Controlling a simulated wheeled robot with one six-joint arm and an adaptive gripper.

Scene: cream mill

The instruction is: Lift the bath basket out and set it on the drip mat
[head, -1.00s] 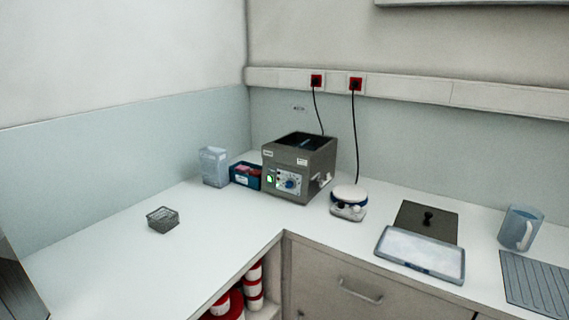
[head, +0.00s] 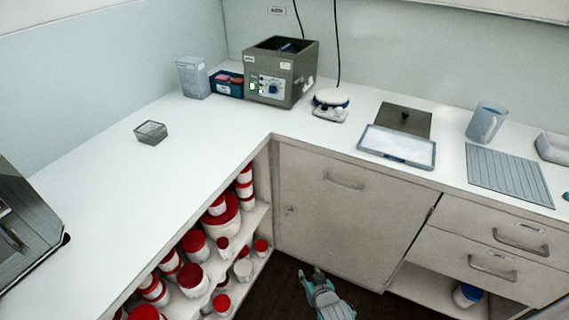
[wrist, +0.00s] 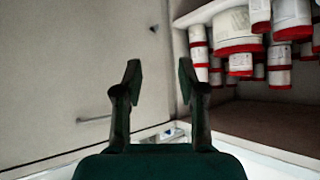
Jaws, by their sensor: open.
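The grey bath (head: 272,88) stands open-topped in the back corner of the counter, with a dial and a green light on its front. Inside its dark opening a small bluish shape shows; I cannot tell whether it is a basket. A small grey wire basket (head: 151,133) sits on the left counter, apart from the bath. The ribbed grey-blue drip mat (head: 508,174) lies bare on the right counter. My gripper (head: 311,273) is low in front of the cabinets, far from all of these. In the wrist view my gripper (wrist: 158,80) is open and empty.
A flat lid with a black knob (head: 405,119), a pale tray (head: 397,146), a jug (head: 486,122) and a white-topped device (head: 330,105) stand on the right counter. A blue box (head: 227,84) is left of the bath. Red-lidded jars (head: 195,281) fill the shelves below.

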